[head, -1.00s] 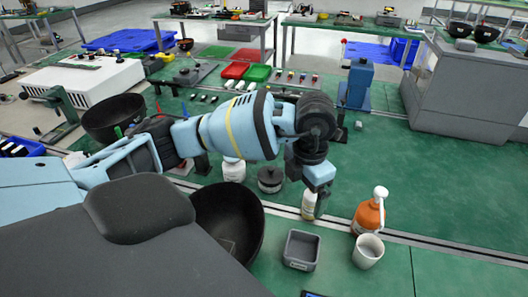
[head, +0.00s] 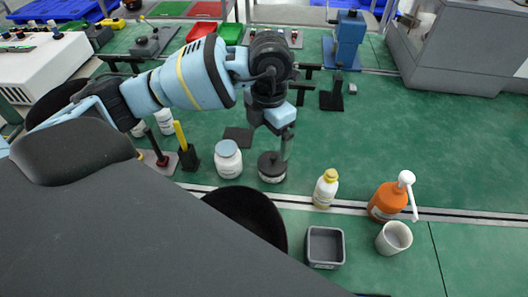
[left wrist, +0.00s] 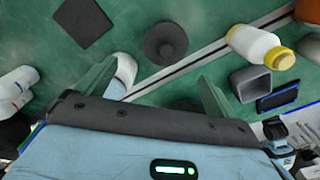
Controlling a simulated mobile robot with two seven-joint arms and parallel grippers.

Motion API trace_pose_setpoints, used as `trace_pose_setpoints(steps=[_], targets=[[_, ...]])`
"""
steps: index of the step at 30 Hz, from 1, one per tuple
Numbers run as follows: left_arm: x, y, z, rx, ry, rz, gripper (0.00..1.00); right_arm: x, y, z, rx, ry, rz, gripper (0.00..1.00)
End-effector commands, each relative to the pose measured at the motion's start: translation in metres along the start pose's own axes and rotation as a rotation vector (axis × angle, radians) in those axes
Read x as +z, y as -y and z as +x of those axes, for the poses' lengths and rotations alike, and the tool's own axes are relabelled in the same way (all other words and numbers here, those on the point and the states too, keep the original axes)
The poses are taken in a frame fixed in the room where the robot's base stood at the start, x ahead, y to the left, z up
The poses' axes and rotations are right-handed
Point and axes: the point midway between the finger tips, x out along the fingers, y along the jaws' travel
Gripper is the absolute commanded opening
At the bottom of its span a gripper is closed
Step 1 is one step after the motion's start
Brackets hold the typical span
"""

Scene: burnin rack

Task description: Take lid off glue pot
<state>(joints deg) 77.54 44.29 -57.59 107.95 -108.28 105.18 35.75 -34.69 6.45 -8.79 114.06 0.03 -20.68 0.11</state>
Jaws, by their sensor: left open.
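The glue pot (head: 271,172), a short dark round pot with a pale label, stands on the green bench. Its dark lid (head: 271,158) with a small knob is on it. In the left wrist view the lid (left wrist: 166,42) shows from above, beyond the fingertips. My left gripper (head: 287,146) is just above and slightly right of the pot in the head view, pointing down. In the left wrist view its two fingers (left wrist: 157,72) are spread with no object held between them. My right gripper is not in view.
A white jar (head: 228,160) stands close left of the pot. A yellow-capped bottle (head: 325,190), an orange pump bottle (head: 386,202), a white cup (head: 394,238) and a grey bin (head: 325,247) are to the right. A black bowl (head: 250,215) is in front.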

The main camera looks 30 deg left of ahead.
Motion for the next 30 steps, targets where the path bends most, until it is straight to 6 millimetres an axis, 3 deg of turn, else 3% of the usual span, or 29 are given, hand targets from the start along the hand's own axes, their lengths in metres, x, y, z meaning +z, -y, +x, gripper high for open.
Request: trace_pose_setpoints(steps=[8, 15, 22, 30], targets=[[0.000, 0.000, 0.002, 0.000, -0.001, 0.000, 0.94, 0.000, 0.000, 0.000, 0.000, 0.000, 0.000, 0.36], [0.000, 0.001, 0.024, -0.001, -0.002, 0.000, 0.94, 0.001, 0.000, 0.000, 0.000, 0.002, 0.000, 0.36], [0.001, 0.002, 0.031, 0.000, -0.001, 0.000, 0.94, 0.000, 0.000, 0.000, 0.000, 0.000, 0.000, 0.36], [0.003, 0.009, 0.067, 0.000, -0.002, 0.000, 0.94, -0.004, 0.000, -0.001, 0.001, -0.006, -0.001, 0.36]])
